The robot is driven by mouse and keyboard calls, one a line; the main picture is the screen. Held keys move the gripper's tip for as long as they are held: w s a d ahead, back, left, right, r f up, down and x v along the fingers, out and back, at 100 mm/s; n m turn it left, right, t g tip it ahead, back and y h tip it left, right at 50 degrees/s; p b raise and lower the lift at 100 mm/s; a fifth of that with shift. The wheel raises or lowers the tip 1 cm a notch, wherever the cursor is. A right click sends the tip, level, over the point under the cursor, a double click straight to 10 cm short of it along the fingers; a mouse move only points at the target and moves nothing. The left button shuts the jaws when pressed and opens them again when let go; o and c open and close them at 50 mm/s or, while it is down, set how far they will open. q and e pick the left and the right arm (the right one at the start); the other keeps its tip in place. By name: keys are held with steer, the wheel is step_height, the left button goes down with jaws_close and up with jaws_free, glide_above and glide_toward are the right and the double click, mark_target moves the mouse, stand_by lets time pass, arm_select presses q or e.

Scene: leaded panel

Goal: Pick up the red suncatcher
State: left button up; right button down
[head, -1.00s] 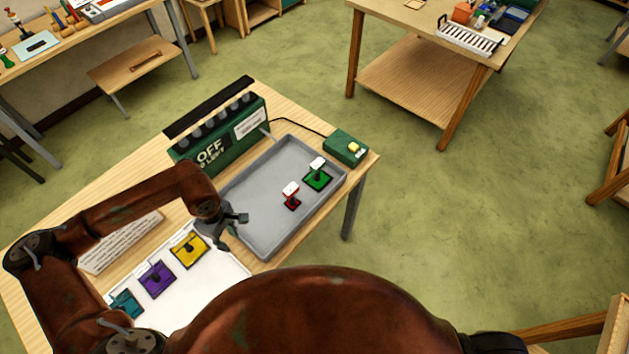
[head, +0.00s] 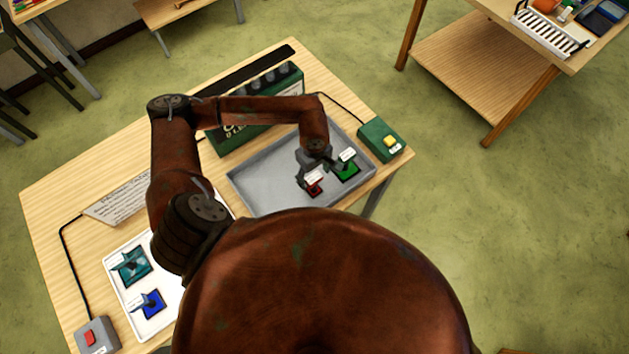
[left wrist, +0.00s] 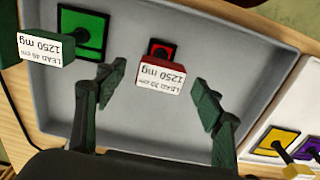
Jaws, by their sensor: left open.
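The red suncatcher (head: 314,189) is a small red square with a dark border and a white-labelled knob, lying in the grey tray (head: 247,187). My left gripper (left wrist: 157,92) is open and empty above the tray, with one finger on each side of the red tag. In the head view the left gripper (head: 322,165) hangs just over the tray's right part. My right gripper is not in view.
A larger green suncatcher (head: 347,169) lies beside the red one, close to my left gripper. A green box with a yellow button (head: 390,141) stands right of the tray, and a green sign box (head: 262,105) stands behind. Teal (head: 131,266) and blue (head: 150,303) pieces lie on a white sheet.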

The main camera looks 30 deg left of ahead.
arm_select(q)
steer(key=shift+f+p, duration=0.35)
steer(key=shift+f, duration=1.15)
steer(key=shift+c, duration=0.2)
steer(key=c, duration=1.3)
